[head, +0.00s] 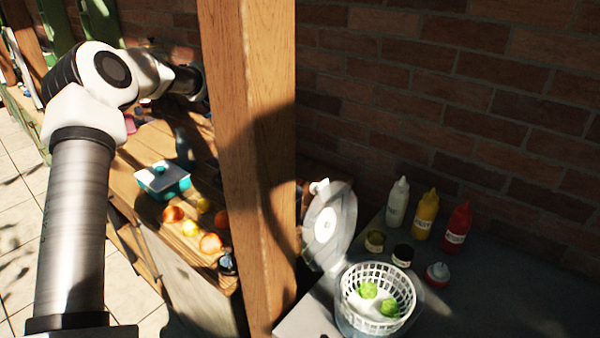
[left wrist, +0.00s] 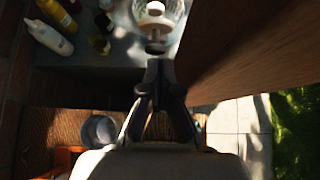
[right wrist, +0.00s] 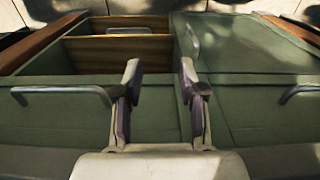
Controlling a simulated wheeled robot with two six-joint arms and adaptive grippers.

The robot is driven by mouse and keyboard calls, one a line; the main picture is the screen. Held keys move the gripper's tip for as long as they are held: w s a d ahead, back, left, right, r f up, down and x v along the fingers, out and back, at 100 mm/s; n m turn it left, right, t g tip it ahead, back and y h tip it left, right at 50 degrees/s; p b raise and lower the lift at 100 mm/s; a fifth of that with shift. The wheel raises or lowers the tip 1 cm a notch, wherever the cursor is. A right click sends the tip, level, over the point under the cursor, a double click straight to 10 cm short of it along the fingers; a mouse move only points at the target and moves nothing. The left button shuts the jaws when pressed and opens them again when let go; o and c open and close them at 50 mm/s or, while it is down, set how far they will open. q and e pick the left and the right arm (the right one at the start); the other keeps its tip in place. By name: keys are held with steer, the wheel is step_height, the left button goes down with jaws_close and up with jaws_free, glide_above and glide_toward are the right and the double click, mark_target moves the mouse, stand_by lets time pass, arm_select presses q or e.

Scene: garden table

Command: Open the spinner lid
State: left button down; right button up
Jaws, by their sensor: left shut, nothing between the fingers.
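The salad spinner (head: 373,322) stands on the grey counter. Its white basket (head: 408,290) shows open from above, with green leafy pieces (head: 390,306) inside. The clear lid (head: 335,222) with a white centre stands tilted up at the left side of the bowl, off the basket's opening. In the left wrist view the lid (left wrist: 172,14) is at the top edge, partly cut off. My left gripper (left wrist: 158,66) is shut and empty, just short of the lid's knob; the post hides it in the head view. My right gripper (right wrist: 160,76) is open and empty, away from the spinner.
A wooden post (head: 250,150) stands left of the spinner. White, yellow (head: 425,216) and red bottles and small jars (head: 402,256) stand right of the lid. Fruit (head: 210,243) and a teal box (head: 163,182) lie on the wooden table. Green drawers (right wrist: 90,120) are below my right gripper.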

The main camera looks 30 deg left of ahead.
mark_target(316, 184)
arm_select(q)
steer(key=d+p, duration=0.1)
steer(key=d, duration=0.2)
steer(key=d+p, duration=0.2)
steer(key=d, duration=0.1)
steer(key=d+f+p, duration=0.1)
steer(key=d, duration=0.2)
steer(key=shift+d, duration=0.35)
steer(key=shift+d+f, duration=0.1)
steer(key=shift+f, duration=0.05)
arm_select(e)
steer(key=r, duration=0.4)
steer(key=shift+w+d+r, duration=0.1)
steer(key=shift+w+r, duration=0.15)
steer(key=shift+r, duration=0.1)
